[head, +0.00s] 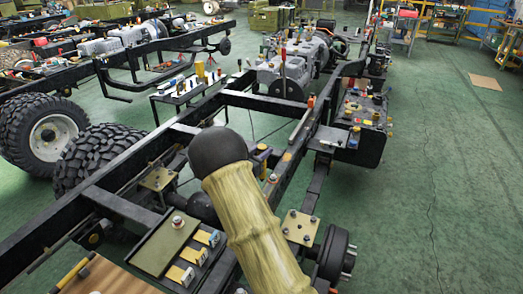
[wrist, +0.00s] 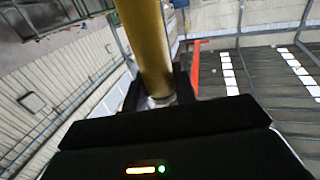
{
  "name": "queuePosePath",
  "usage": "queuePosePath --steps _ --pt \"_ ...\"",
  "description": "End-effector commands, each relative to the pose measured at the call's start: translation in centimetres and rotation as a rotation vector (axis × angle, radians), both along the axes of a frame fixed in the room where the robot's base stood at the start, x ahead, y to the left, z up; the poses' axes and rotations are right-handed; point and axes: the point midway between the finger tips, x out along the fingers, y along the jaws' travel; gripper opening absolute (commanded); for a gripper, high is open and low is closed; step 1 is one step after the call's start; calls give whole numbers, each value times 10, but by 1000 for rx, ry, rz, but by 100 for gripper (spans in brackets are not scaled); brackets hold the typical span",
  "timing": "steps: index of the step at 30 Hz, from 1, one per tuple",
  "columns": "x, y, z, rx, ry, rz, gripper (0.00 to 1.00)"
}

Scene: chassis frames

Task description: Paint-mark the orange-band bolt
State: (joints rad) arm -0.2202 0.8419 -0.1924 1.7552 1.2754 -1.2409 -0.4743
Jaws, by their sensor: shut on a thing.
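My gripper (wrist: 158,98) shows at the wrist view's centre, its dark fingers shut around a yellow cylinder (wrist: 146,45), which looks like a paint marker. The cylinder stretches up out of the picture, so its far end is hidden. Only roof and walls show behind it, with no bolt near. In the head view my gripper does not show; my sleeved arm covers the middle. Several bolts stand on a tan plate (head: 299,227) on the chassis frame, and another tan plate (head: 158,179) lies to its left. I cannot make out an orange band on any bolt.
A green tray (head: 165,244) with yellow-tagged pieces lies at the lower left, beside a yellow-and-black tool (head: 75,272). Black frame rails run back to an engine (head: 285,68). A big tyre (head: 45,132) stands left. Green floor (head: 440,170) at right is clear.

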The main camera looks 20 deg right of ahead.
Motion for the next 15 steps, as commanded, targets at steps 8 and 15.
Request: queuePosePath --steps 8,15 --pt "0 0 -31 0 0 0 5" --pt "0 0 -50 -1 0 0 5"
